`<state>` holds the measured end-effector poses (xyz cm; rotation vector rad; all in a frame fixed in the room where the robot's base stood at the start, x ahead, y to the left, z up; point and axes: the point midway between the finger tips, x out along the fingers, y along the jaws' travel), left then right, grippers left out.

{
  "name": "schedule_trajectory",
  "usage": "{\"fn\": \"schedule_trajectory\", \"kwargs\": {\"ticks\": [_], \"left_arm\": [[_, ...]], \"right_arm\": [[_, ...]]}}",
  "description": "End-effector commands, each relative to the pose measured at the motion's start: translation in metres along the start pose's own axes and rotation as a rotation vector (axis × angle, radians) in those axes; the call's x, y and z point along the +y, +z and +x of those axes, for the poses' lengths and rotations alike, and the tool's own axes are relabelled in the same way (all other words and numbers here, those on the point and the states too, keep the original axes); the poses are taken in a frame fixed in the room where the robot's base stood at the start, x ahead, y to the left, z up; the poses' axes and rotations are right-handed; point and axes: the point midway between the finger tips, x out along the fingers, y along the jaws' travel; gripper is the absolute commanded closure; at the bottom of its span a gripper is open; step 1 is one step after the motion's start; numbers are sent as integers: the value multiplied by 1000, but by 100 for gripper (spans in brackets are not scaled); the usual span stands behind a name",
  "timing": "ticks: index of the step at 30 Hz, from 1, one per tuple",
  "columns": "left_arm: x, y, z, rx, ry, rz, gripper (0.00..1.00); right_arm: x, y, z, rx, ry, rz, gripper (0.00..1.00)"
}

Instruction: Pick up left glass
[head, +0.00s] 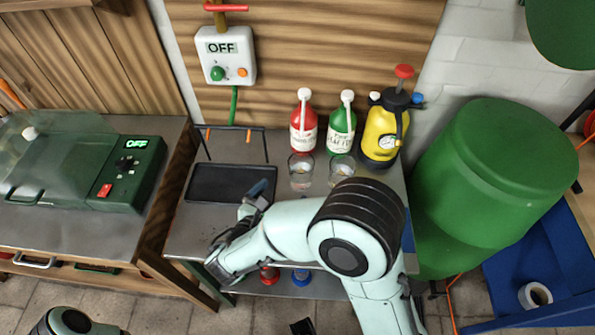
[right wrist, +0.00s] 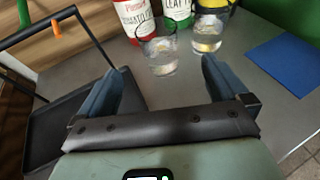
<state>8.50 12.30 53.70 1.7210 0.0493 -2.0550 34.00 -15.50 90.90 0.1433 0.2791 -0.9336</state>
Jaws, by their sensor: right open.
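The left glass (head: 301,172) is clear and stands upright on the grey table in front of the red bottle, with something pale at its bottom. It also shows in the right wrist view (right wrist: 161,55), ahead of and between my open fingertips, with nothing held. A similar right glass (head: 342,169) stands beside it, before the green bottle; the right wrist view shows it too (right wrist: 208,33). My right gripper (head: 252,200) is over the table, left of and nearer than the left glass, by the black tray. My left gripper is out of view.
The black tray (head: 226,184) with its raised handle lies left of the glasses. The red bottle (head: 303,128), green bottle (head: 341,130) and yellow sprayer (head: 381,136) stand close behind them. A blue flat thing (right wrist: 286,64) lies at right. The table before the glasses is bare.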

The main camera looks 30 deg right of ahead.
Motion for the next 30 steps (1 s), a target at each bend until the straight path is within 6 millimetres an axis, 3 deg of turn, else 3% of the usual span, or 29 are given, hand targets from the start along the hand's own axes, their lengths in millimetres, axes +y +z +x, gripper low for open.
{"fn": "schedule_trajectory", "kwargs": {"ticks": [12,19,30], "left_arm": [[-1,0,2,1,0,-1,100],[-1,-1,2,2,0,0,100],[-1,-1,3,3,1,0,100]], "right_arm": [[-1,1,70,-2,-4,0,0],[0,1,86,-2,-3,0,0],[3,1,131,-1,-2,0,0]]}}
